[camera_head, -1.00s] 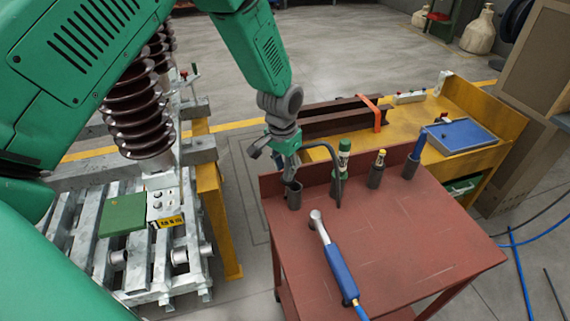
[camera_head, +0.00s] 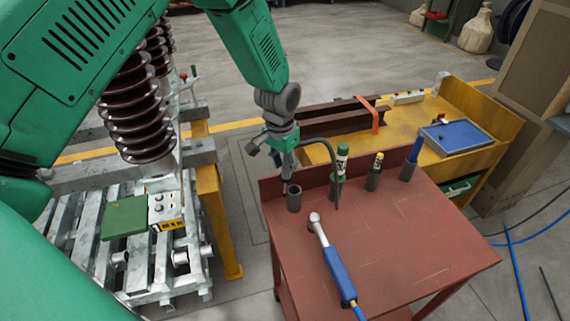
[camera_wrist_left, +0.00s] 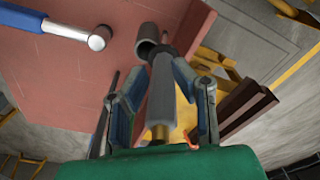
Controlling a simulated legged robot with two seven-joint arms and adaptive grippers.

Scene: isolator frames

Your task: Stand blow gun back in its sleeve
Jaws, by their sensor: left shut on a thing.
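My left gripper (camera_head: 285,160) is shut on the grey blow gun, above the red table's far left corner. In the left wrist view the blow gun (camera_wrist_left: 161,100) is a grey cylinder with a brass-coloured end, between the two fingers. Its narrow tip points down at the table. The open grey sleeve (camera_head: 294,200) stands upright at that corner and also shows in the wrist view (camera_wrist_left: 147,48). The tip appears just beside the sleeve's mouth, not inside; exact depth is unclear. A dark hose (camera_head: 334,165) loops from the gripper to the right. My right gripper is not in view.
Sleeves holding a green tool (camera_head: 341,160), a yellow-topped tool (camera_head: 377,163) and a blue-handled tool (camera_head: 416,150) stand along the far edge. A blue-handled wrench (camera_head: 336,265) lies on the red table (camera_head: 420,235). Its right half is clear.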

